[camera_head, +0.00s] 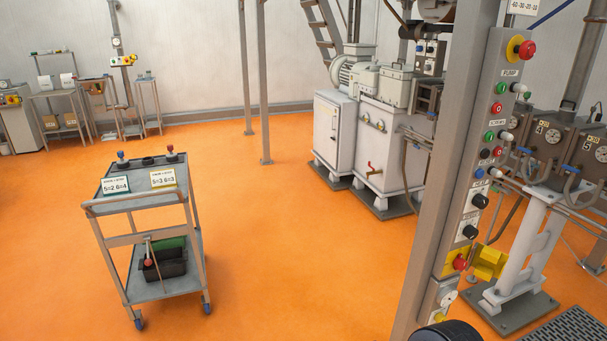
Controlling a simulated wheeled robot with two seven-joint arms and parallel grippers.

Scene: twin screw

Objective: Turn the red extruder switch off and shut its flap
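A red rotary switch (460,262) sits on a yellow plate low on the grey control post. Its yellow flap (489,262) stands open to the right of the switch, so the red knob is uncovered. The knob is too small to tell which way it is turned. Neither of my grippers is in view.
The control panel (491,135) above carries several buttons, knobs and a red emergency stop (526,49). A black rounded shape (447,331) shows at the bottom edge below the post. A grey trolley (140,204) stands left; the orange floor between is clear.

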